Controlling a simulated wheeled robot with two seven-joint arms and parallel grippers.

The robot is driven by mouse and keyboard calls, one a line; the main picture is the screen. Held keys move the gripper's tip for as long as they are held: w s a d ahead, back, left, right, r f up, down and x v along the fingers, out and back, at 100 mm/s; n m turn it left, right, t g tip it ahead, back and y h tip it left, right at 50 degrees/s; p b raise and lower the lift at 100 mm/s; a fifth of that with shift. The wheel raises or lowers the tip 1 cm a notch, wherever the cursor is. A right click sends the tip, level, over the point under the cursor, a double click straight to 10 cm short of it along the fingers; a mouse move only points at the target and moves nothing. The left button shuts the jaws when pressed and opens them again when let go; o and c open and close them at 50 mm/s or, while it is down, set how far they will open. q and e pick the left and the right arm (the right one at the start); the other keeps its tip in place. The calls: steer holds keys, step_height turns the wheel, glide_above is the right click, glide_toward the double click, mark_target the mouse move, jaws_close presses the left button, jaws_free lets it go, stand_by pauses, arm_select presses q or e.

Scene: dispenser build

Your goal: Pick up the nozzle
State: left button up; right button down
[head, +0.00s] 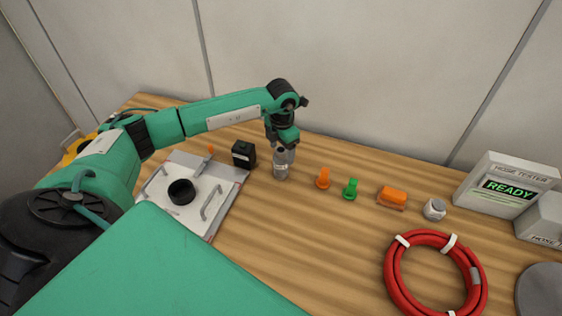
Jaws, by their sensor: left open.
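My left gripper (284,150) points down at the back middle of the wooden table, at the end of my green left arm. Its jaws are open, though the fingers are small and hard to make out. A grey cylindrical piece (281,170) shows directly under it; I cannot tell whether they touch. To its right stand a small orange nozzle-like piece (323,179) and a similar green piece (350,189), both upright and apart from the gripper. I cannot tell for certain which piece is the nozzle. My right gripper is not in view.
A grey panel (226,182) with a black ring (181,192) and a black box (243,154) lie left. Right are an orange block (393,196), a grey-white fitting (434,209), a red hose coil (398,279) and the hose tester (480,181) reading READY. The middle front table is clear.

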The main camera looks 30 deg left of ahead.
mark_target(281, 159)
arm_select(q)
steer(key=shift+s+f, duration=0.1)
steer(key=shift+f, duration=0.2)
step_height(281, 159, down, 4)
steer(key=shift+s+r+p, duration=0.15)
steer(key=shift+r+p, duration=0.05)
steer(key=shift+p, duration=0.9)
steer(key=shift+f, duration=0.55)
steer(key=c, duration=1.4)
steer(key=shift+r, duration=0.1)
jaws_close()
